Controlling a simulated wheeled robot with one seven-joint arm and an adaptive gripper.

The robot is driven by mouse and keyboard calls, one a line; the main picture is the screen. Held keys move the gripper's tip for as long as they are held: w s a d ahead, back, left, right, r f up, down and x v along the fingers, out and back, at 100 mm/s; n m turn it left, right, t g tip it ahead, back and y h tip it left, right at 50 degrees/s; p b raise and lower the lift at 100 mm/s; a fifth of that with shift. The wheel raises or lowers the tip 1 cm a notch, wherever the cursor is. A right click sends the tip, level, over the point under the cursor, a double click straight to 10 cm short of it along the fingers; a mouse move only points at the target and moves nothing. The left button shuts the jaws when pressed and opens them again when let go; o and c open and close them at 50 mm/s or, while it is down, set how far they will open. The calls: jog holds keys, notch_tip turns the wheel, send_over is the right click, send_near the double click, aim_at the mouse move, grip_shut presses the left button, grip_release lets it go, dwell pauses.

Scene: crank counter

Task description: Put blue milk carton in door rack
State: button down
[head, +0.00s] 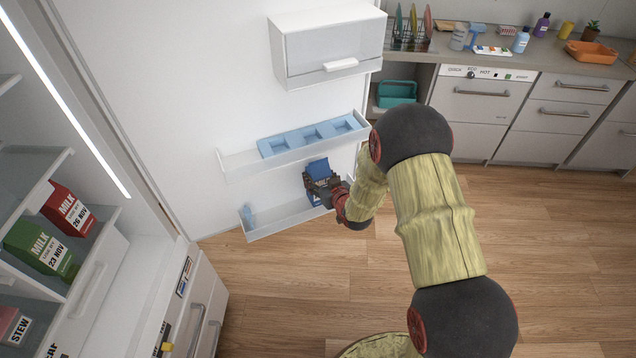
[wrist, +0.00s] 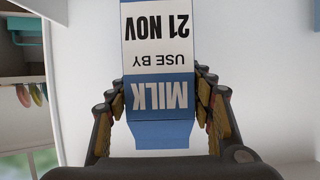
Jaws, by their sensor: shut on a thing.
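The blue milk carton (head: 318,168) is at the right end of the lower door rack (head: 288,222) in the head view. My gripper (head: 322,184) is shut on it, and its fingers hide part of its middle. The carton looks roughly upright, its lower part behind the rack's front wall. I cannot tell whether it rests on the rack floor. In the wrist view the carton (wrist: 158,55) sits between both fingers, its label reading MILK, USE BY 21 NOV upside down.
A middle door rack (head: 235,168) with a blue tray (head: 311,135) juts out just above. A lidded door box (head: 325,50) is higher. Red (head: 67,207) and green (head: 40,248) milk cartons stand on a left shelf.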

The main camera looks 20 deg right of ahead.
jog(key=shift+w+f+b, duration=0.25)
jog(key=shift+f+b, duration=0.05)
jog(key=shift+f, duration=0.95)
jog(key=shift+f, duration=0.2)
jog(key=c, duration=0.8)
grip_release()
jog(key=shift+s, duration=0.1)
jog(key=shift+o, duration=0.2)
